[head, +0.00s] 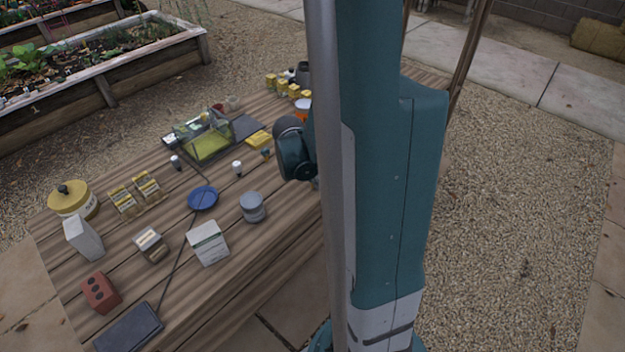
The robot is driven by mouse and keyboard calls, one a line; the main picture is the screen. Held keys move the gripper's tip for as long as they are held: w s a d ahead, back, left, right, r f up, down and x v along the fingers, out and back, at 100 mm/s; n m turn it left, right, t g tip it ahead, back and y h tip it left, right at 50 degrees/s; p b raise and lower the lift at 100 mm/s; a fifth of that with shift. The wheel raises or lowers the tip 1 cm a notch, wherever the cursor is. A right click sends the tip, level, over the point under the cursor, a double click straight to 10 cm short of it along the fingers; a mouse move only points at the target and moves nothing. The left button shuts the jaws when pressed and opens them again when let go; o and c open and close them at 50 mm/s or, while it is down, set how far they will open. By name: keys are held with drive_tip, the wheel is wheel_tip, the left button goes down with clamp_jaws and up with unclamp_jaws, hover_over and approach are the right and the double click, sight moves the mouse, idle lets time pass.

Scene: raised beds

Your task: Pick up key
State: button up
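I cannot make out a key anywhere in the head view; it may be too small to tell or hidden behind my arm. My gripper is not visible. My teal arm and the grey column stand in the middle of the picture and cover the right part of the wooden table (262,284). A rounded teal joint of my arm shows over the table's right side.
The table holds a blue dish (202,198), a grey jar (253,207), a white box (208,243), a red brick (101,292), a dark flat slab (129,328), a yellow tin (73,200) and a clear case (203,139). Bare planks lie between them.

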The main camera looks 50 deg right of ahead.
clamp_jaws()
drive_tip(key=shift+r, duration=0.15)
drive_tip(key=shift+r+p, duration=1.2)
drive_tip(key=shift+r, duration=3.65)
